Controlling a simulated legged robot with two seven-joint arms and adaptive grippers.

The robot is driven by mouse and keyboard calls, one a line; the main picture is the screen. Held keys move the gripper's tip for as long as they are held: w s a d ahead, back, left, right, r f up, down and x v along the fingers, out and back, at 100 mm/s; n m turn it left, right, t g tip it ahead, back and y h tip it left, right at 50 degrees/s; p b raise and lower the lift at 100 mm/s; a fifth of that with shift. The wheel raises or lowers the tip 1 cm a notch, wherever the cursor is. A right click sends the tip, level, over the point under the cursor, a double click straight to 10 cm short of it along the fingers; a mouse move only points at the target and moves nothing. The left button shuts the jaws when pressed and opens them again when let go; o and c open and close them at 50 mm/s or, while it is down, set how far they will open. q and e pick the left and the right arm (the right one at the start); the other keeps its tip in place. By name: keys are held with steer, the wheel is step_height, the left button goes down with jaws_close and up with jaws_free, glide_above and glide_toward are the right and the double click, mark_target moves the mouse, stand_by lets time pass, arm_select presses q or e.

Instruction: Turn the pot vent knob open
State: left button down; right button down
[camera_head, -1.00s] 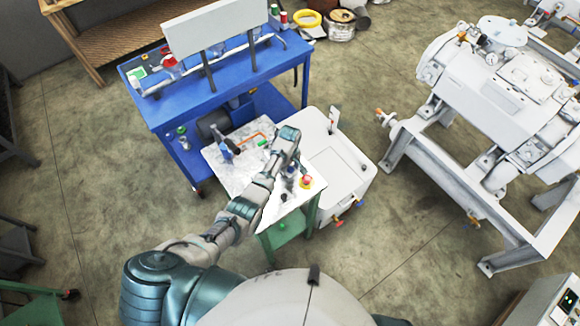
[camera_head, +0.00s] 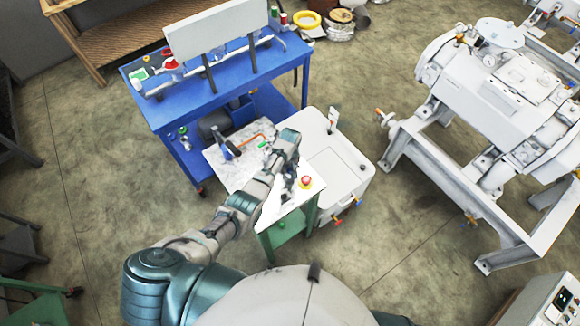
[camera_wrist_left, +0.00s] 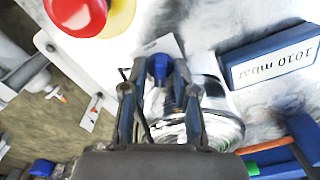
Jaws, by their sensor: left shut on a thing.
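The blue vent knob (camera_wrist_left: 158,66) shows in the left wrist view, between the two fingertips of my left gripper (camera_wrist_left: 158,84). The gripper is shut on it. The shiny metal pot (camera_wrist_left: 212,112) is below and to the right of the knob in that view, partly hidden by the right finger. In the head view my left gripper (camera_head: 288,184) points down over the white tabletop (camera_head: 233,178) of the green cart. My arm and hand hide most of the pot and knob there. My right gripper is not in view.
A red button on a yellow base (camera_head: 306,182) is close to the gripper. A white unit (camera_head: 335,165) adjoins the cart; a blue bench (camera_head: 200,95) stands behind.

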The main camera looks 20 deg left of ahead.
arm_select(q)
steer(key=c, duration=0.9)
jaws_free()
steer(key=shift+s+d+f, duration=0.1)
steer(key=shift+s, duration=0.05)
steer(key=shift+r, duration=0.65)
step_height(320, 180, up, 11)
steer(key=shift+d+f, duration=0.1)
steer(key=shift+f, duration=0.05)
